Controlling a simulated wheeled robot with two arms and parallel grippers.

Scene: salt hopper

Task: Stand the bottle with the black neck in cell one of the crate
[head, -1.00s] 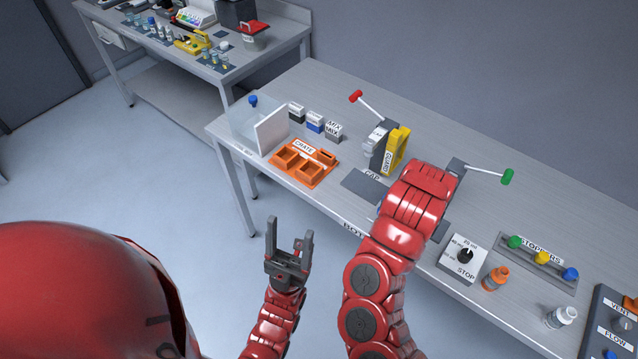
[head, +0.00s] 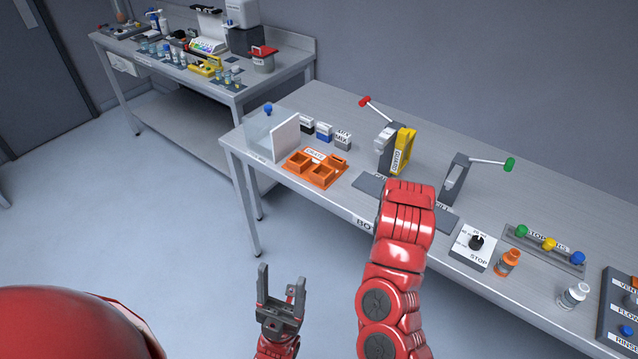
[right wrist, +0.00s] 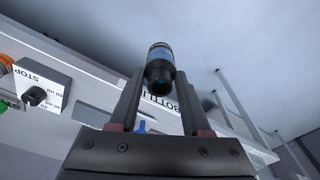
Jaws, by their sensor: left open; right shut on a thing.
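The orange crate (head: 331,181) sits near the front edge at the left part of the bench, with square cells open upward. I see nothing standing in them. In the right wrist view, my right gripper (right wrist: 160,78) is shut on a small bottle with a black neck (right wrist: 160,62) and a bluish band, its dark neck end toward the camera. In the head view my red right arm hides this gripper and bottle; the arm reaches to the bench's front edge, right of the crate. My left gripper (head: 282,287) is open and empty, low in front of the bench.
A white panel (head: 285,138) and small labelled blocks (head: 323,131) stand behind the crate. A yellow guard (head: 403,152) with a red-handled lever and a green-handled lever stand (head: 455,180) are to its right. A dial box (head: 473,247) and an orange bottle (head: 508,262) lie further right.

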